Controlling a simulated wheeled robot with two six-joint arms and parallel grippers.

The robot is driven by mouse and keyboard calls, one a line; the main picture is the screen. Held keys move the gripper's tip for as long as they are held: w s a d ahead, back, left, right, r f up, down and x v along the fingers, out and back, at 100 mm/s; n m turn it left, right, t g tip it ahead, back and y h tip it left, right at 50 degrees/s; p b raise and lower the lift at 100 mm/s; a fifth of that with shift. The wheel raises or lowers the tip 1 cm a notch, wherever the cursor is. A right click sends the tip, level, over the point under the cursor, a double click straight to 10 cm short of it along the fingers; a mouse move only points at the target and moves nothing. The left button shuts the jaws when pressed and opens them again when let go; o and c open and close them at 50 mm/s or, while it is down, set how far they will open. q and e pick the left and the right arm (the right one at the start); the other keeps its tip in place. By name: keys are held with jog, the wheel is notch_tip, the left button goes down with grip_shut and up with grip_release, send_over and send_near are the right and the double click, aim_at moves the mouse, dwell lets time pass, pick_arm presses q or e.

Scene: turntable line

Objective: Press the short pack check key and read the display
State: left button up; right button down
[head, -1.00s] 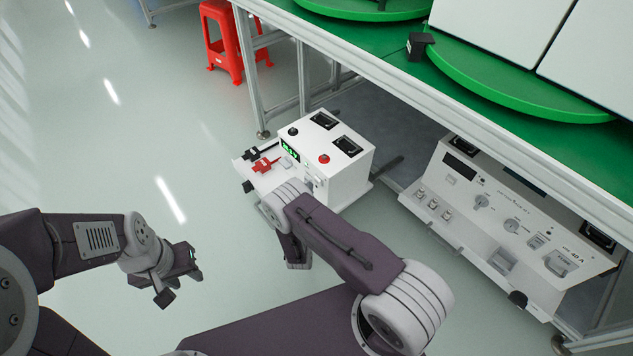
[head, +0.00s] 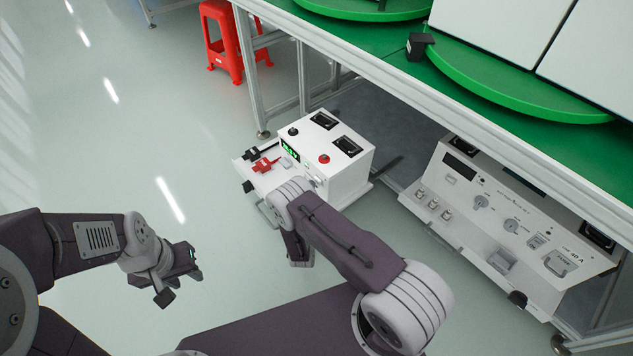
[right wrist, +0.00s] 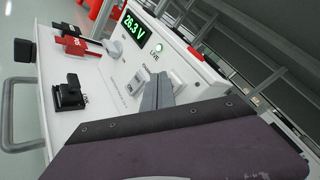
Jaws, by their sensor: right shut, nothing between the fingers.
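The white test unit (head: 338,178) stands on the floor beside the table. Its display (head: 290,150) is lit green and reads 26.3 V in the right wrist view (right wrist: 133,25). A round lamp marked LIVE (right wrist: 157,47) glows beside it. My right gripper (right wrist: 158,88) is shut and empty, its tips close to a pale key (right wrist: 174,81) on the front panel. I cannot tell whether they touch it, and the key's label is not readable. In the head view my right forearm hides these fingers. My left gripper (head: 180,282) hangs open and empty over the floor.
Red and black connectors (head: 264,164) lie on the unit's front ledge. A larger instrument panel (head: 510,225) stands at right under the green-topped table (head: 390,45). A red stool (head: 222,40) is at the back. The floor at left is clear.

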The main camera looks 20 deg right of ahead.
jog(key=shift+w+d, duration=0.15)
jog(key=shift+d, duration=0.25)
dwell(0.3)
jog(key=shift+a, duration=0.1)
jog(key=shift+s+a, duration=0.35)
jog(key=shift+a, duration=0.35)
jog(key=a, duration=0.1)
jog(key=s+a, duration=0.1)
jog(key=a, duration=0.2)
jog(key=shift+s+a, duration=0.35)
jog(key=shift+a, duration=0.05)
dwell(0.6)
